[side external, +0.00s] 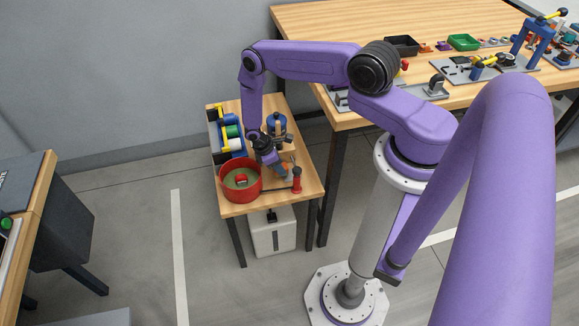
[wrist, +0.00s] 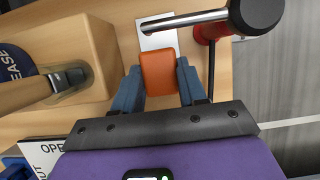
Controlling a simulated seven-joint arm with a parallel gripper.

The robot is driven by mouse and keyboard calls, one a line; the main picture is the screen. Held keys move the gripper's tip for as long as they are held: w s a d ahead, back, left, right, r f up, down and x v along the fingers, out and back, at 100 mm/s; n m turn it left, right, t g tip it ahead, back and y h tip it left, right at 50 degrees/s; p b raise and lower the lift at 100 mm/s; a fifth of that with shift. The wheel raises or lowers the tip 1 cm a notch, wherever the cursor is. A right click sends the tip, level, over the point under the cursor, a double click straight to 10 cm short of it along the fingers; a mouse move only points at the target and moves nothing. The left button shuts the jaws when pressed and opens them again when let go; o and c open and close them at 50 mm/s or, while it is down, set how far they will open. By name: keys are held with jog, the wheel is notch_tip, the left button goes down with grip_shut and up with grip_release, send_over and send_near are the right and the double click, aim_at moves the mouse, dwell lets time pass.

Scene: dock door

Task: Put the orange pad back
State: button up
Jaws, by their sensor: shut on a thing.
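The orange pad (wrist: 159,72) is a small rounded block between the two blue-grey fingers of my gripper (wrist: 160,84) in the wrist view. My gripper is shut on it. The pad's far edge overlaps the near end of a white plate (wrist: 158,38); I cannot tell whether it touches the plate or is above it. A metal rod with a black end (wrist: 256,14) crosses over the plate. In the side view my gripper (side external: 277,172) points down at the small wooden table, and the pad is too small there to make out clearly.
A red tub (side external: 224,184) is left of my gripper, and a red stand (side external: 297,181) is at its right. A blue rack (side external: 214,137) and blue tin (side external: 277,120) stand behind. In the wrist view a wooden block (wrist: 95,45) is close at left.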

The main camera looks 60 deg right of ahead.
jog(key=shift+s+f, duration=0.1)
jog(key=shift+f, duration=0.35)
jog(key=s+d, duration=0.2)
jog(key=d, duration=0.1)
jog(key=shift+s+f, duration=0.1)
jog(key=shift+s, duration=0.3)
jog(key=shift+a+f, duration=0.1)
jog(key=shift+f, duration=0.4)
jog(key=shift+f, duration=0.1)
jog(key=o, duration=1)
